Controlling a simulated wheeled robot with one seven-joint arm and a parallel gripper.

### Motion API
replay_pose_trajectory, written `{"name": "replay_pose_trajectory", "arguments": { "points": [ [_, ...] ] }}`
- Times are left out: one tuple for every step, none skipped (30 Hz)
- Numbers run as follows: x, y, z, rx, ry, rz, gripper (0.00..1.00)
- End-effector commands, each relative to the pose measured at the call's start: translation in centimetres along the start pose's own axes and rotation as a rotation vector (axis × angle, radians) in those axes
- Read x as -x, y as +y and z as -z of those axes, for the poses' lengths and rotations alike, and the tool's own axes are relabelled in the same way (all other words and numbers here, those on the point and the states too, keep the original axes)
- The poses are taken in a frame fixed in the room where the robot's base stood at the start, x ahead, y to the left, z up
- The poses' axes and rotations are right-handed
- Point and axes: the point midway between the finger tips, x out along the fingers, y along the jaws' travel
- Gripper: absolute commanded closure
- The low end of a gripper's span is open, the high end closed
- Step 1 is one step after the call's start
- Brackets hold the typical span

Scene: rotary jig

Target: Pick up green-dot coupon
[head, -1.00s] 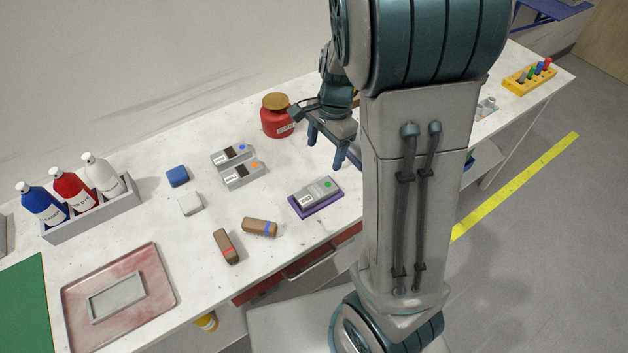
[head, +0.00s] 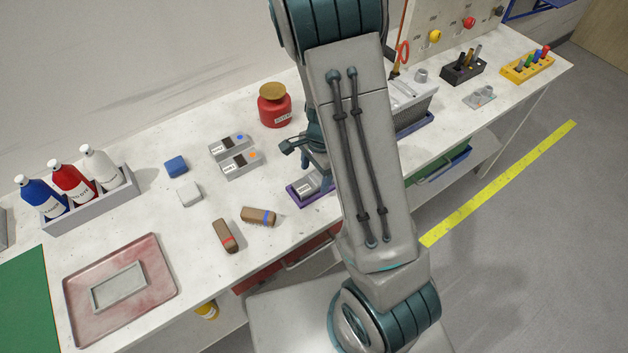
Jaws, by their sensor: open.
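The green-dot coupon (head: 305,188) is a grey block lying on a small purple tray (head: 293,196) near the front edge of the bench. Only its left end with a white label shows; my arm covers the rest, including the green dot. My gripper (head: 319,164) is at the tray, over or beside the coupon, pointing down. It is open, but its fingertips are mostly hidden behind my forearm, so I cannot tell whether they straddle the coupon.
Two similar grey blocks, one with a blue dot (head: 231,146) and one with an orange dot (head: 241,164), lie left of the tray. A red jar (head: 274,108) stands behind. A grey basket (head: 412,103) stands to the right.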

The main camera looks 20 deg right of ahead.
Motion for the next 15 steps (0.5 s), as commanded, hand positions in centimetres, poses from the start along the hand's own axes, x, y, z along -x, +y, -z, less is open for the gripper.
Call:
{"name": "replay_pose_trajectory", "arguments": {
  "points": [
    [-0.8, 0.1, 0.1, -0.004, -0.001, -0.003, 0.29],
    [-1.1, 0.0, 0.1, -0.003, 0.000, -0.002, 0.29],
    [-1.5, 0.0, 0.1, -0.001, -0.001, -0.002, 0.29],
    [-1.7, 0.0, 0.1, -0.002, -0.001, -0.001, 0.29],
    [-1.9, 0.0, 0.1, -0.003, 0.000, 0.000, 0.29],
    [-2.1, 0.0, 0.1, -0.002, 0.000, 0.000, 0.29],
    [-2.1, 0.0, 0.1, -0.002, 0.000, 0.000, 0.29],
    [-2.1, 0.0, 0.1, -0.001, 0.000, 0.001, 0.29],
    [-2.1, 0.0, 0.1, -0.001, 0.001, 0.001, 0.29],
    [-2.1, 0.0, 0.1, -0.001, 0.000, 0.001, 0.29],
    [-2.1, 0.0, 0.1, -0.001, 0.000, 0.001, 0.29],
    [-2.1, 0.0, 0.1, -0.001, 0.000, 0.001, 0.29],
    [-2.1, 0.0, 0.1, -0.001, 0.000, 0.001, 0.29],
    [-2.1, 0.0, 0.1, -0.001, 0.000, 0.001, 0.37],
    [-2.1, 0.0, 0.1, -0.001, 0.000, 0.001, 0.49]
  ]
}}
